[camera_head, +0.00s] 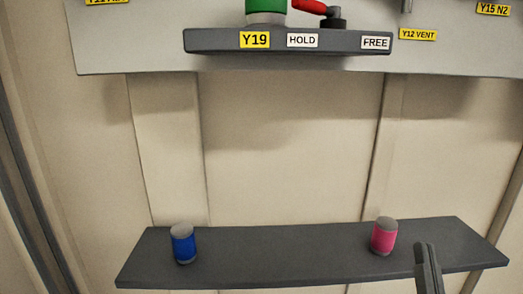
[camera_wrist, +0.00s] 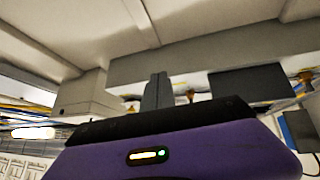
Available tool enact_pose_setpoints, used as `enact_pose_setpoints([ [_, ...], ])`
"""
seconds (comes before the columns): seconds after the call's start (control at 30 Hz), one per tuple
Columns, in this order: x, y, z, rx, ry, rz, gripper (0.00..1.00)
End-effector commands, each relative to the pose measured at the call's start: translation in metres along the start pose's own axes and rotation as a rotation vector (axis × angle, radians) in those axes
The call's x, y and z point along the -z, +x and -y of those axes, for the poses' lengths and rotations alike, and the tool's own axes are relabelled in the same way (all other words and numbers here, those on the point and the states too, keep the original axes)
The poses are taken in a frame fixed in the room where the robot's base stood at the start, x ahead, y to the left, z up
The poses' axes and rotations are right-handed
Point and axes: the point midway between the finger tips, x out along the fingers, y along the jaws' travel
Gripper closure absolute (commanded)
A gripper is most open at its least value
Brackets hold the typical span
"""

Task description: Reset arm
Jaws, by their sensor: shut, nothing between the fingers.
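My gripper (camera_head: 427,248) shows at the lower right of the head view as dark fingers pointing up. They stand in front of the dark shelf's front edge, to the right of the pink cylinder. In the wrist view, the fingers (camera_wrist: 157,77) rise side by side from my purple wrist, closed together with nothing between them. The rest of my arm is out of the head view.
The dark shelf (camera_head: 285,268) holds a blue cylinder (camera_head: 183,245) at left and a pink cylinder (camera_head: 384,237) at right, both upright. Above is a panel ledge (camera_head: 225,41) labelled Y19, HOLD and FREE, with a green part (camera_head: 266,7) and red handle (camera_head: 309,6). The wall between is bare.

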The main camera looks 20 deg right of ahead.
Motion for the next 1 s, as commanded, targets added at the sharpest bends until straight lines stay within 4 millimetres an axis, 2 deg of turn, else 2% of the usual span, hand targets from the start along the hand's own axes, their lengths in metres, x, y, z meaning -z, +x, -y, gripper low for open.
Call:
enact_pose_setpoints([
  [0.03,-0.01,-0.023,0.006,0.005,0.002,0.063,1.0],
  [0.13,-0.024,-0.063,0.016,0.021,-0.003,0.172,1.0],
  [0.33,-0.038,-0.145,0.031,0.082,-0.02,0.39,1.0],
  [0.47,-0.039,-0.198,0.036,0.141,-0.03,0.529,1.0],
  [0.7,-0.026,-0.287,0.035,0.279,-0.061,0.761,1.0],
  [0.8,-0.021,-0.317,0.031,0.336,-0.075,0.839,1.0],
  [0.93,-0.017,-0.343,0.03,0.394,-0.08,0.906,1.0],
  [1.0,-0.016,-0.347,0.032,0.415,-0.078,0.916,0.86],
])
